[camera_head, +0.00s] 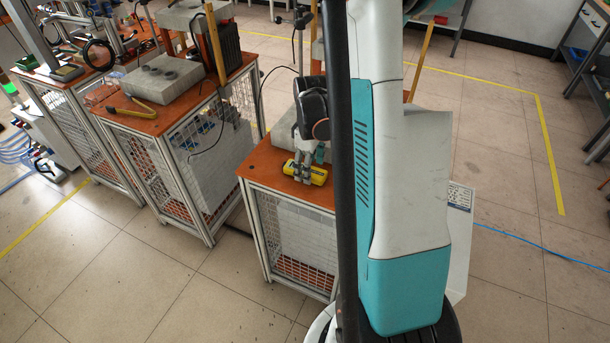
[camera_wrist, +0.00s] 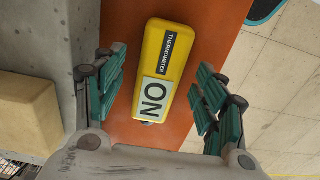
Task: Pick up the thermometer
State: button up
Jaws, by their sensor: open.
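The thermometer (camera_wrist: 160,70) is a yellow box with a dark "THERMOMETER" label and a pale panel reading "ON". It lies on the orange top of a cart, and it also shows in the head view (camera_head: 317,175). My gripper (camera_wrist: 162,92) is open, with one teal-padded finger on each side of the thermometer in the wrist view. Gaps show between the box and both fingers in that view. In the head view my gripper (camera_head: 305,172) is just over the thermometer; its fingertips are small and partly unclear there.
The orange cart top (camera_head: 262,163) carries a grey block (camera_wrist: 85,30) close beside my gripper's left finger. A tan block (camera_wrist: 28,118) sits at the left in the wrist view. More carts stand to the left, one with a yellow tool (camera_head: 130,112). Tiled floor (camera_head: 190,285) is clear in front.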

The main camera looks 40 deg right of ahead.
jog(key=shift+f, duration=0.8)
jog(key=c, duration=1.2)
jog(key=shift+r, duration=0.15)
